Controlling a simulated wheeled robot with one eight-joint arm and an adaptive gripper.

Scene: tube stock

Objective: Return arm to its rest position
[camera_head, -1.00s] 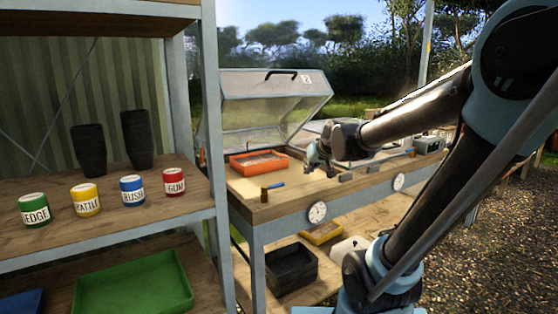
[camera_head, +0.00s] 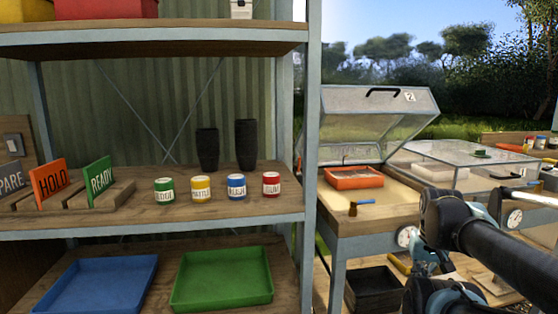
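My arm (camera_head: 500,245) shows at the lower right as dark links with pale blue joints. It is folded in front of the work table's right part. A rounded dark joint (camera_head: 440,217) sits at its left end, with pale blue parts (camera_head: 424,262) below it. I cannot make out any gripper fingers, and nothing held by the arm shows.
A shelf unit (camera_head: 200,225) fills the left, with four labelled tubs, two black pots and HOLD (camera_head: 49,181) and READY (camera_head: 98,180) signs. Blue (camera_head: 95,290) and green (camera_head: 222,280) trays lie below.

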